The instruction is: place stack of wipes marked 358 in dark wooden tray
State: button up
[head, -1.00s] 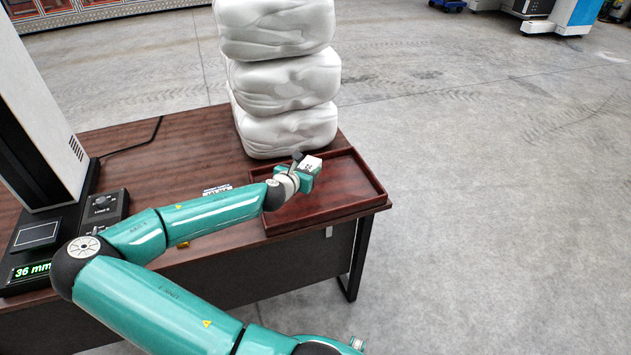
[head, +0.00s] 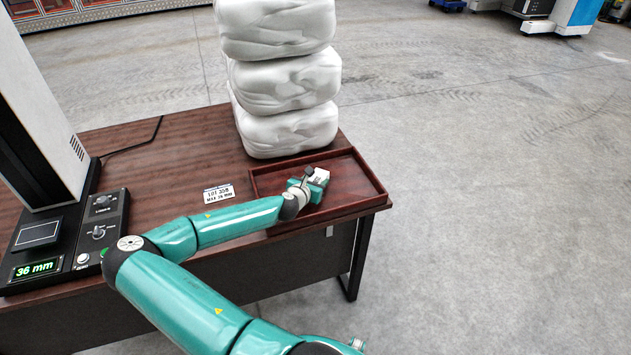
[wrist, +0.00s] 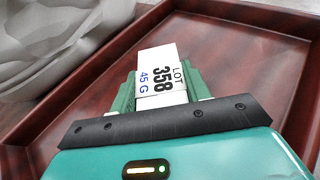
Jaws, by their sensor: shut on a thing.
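The stack of wipes (wrist: 160,72) is a small white block with a label reading LOT 358, 45 G in the wrist view. It also shows as a white piece at the gripper's tip in the head view (head: 321,175). My gripper (wrist: 162,92) is shut on it, with a green finger on each side. The dark wooden tray (head: 366,183) is reddish brown with a low rim and lies at the desk's right end. The gripper and the stack are over the tray's inside. I cannot tell whether the stack touches the tray floor.
White wrapped bundles (head: 285,85) stand piled behind the tray, close to its back rim. A card reading LOT 358 (head: 219,193) lies on the desk left of the tray. A device with a 36 mm display (head: 36,269) stands at the desk's left.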

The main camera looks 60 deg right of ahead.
jog(key=o, duration=1.1)
jog(key=v, duration=1.2)
